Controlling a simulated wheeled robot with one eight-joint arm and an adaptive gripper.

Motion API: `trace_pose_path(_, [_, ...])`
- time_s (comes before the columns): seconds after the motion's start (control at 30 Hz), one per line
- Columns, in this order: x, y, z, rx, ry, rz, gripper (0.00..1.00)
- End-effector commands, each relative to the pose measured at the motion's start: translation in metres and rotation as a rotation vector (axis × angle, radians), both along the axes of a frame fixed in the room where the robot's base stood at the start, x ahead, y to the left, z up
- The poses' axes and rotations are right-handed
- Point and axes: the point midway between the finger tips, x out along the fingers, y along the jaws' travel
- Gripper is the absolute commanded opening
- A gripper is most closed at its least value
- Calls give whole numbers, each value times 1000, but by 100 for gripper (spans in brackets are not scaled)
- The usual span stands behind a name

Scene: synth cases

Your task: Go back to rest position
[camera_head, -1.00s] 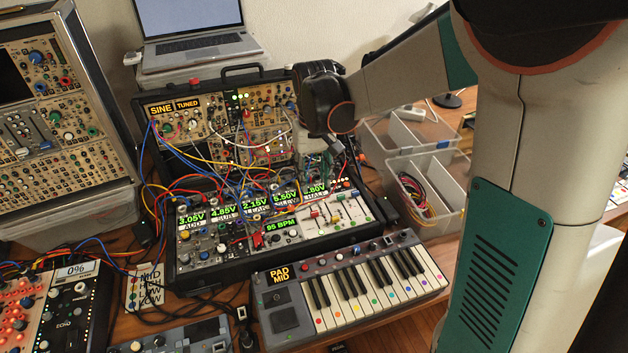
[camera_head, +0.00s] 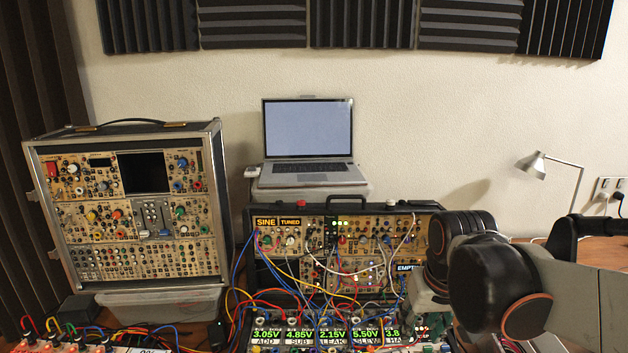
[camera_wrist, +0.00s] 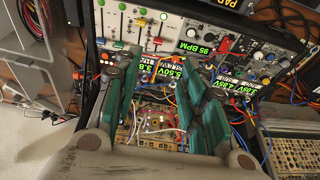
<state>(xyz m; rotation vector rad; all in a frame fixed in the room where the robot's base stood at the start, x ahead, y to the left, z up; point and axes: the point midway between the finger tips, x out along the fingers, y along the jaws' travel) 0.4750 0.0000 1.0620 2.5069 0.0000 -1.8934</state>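My gripper (camera_wrist: 163,74) shows in the wrist view with its two green fingers spread well apart. Nothing is held between them. Past the fingers lies the patched synth case (camera_wrist: 152,118), with its small green displays and many cables. In the head view my dark wrist and pale arm cover the right end of this case (camera_head: 299,206). The gripper itself is mostly hidden there behind the wrist. Whether the fingertips touch any cable cannot be told.
A tall synth case (camera_head: 130,215) stands at the left. A laptop (camera_head: 308,130) sits on a box behind the patched case. A desk lamp (camera_head: 553,160) stands at the right. Cables (camera_head: 240,270) cross the front.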

Motion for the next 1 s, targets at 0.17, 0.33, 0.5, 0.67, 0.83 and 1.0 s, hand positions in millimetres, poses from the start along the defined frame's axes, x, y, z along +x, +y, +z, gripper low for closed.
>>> trace_pose_path(0.17, [-38,0,12,0,-100,0,38])
trace_pose_path(0.33, [-69,0,16,0,-196,0,38])
trace_pose_path(0.5, [-93,0,14,0,-280,0,38])
trace_pose_path(0.67, [-105,0,11,0,-329,0,38])
trace_pose_path(0.83, [-109,0,10,0,-345,0,38])
trace_pose_path(1.0, [-109,0,11,0,-345,0,38])
